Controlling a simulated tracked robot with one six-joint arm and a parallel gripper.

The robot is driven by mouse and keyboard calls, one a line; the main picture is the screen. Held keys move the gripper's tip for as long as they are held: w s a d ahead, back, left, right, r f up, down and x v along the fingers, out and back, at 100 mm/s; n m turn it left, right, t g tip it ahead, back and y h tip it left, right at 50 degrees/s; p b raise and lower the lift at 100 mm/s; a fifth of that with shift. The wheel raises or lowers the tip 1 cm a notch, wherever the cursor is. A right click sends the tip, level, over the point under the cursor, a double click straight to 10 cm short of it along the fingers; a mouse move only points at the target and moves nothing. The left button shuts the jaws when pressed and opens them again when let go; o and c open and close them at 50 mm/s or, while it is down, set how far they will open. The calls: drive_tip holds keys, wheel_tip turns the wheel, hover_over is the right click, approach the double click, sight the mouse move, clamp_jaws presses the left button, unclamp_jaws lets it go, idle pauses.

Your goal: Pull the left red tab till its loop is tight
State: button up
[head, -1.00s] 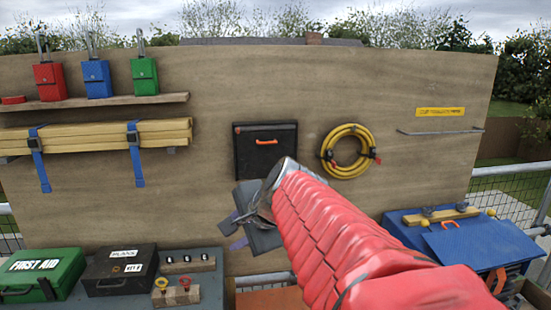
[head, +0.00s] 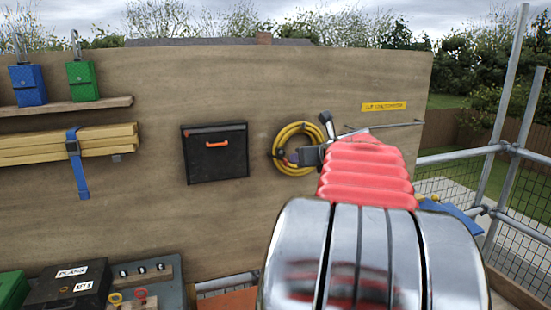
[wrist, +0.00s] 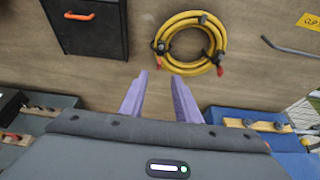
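A yellow hose coil (head: 297,127) hangs on the upright board, and it also shows in the wrist view (wrist: 185,18). A red tab (wrist: 220,70) shows at the coil's lower right in the wrist view. My gripper (wrist: 158,77) has two purple fingers, apart and empty. They point toward the board below the coil, touching nothing visible. In the head view my red-sleeved arm hides the coil's right side and most of the gripper.
A black box (head: 216,166) with an orange handle is on the board left of the coil. A metal rail (wrist: 290,48) is to the right. Below are a blue box (wrist: 235,112) with a wooden strip and, at left, a black case (head: 72,287). Bare board lies between.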

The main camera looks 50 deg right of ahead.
sight(285, 159)
drive_tip(key=shift+w, duration=0.1)
drive_tip(key=x, duration=1.3)
drive_tip(key=shift+w+d+f, duration=0.1)
drive_tip(key=shift+w+f, duration=0.1)
drive_tip(key=shift+w, duration=0.1)
drive_tip(key=shift+c, duration=0.6)
clamp_jaws()
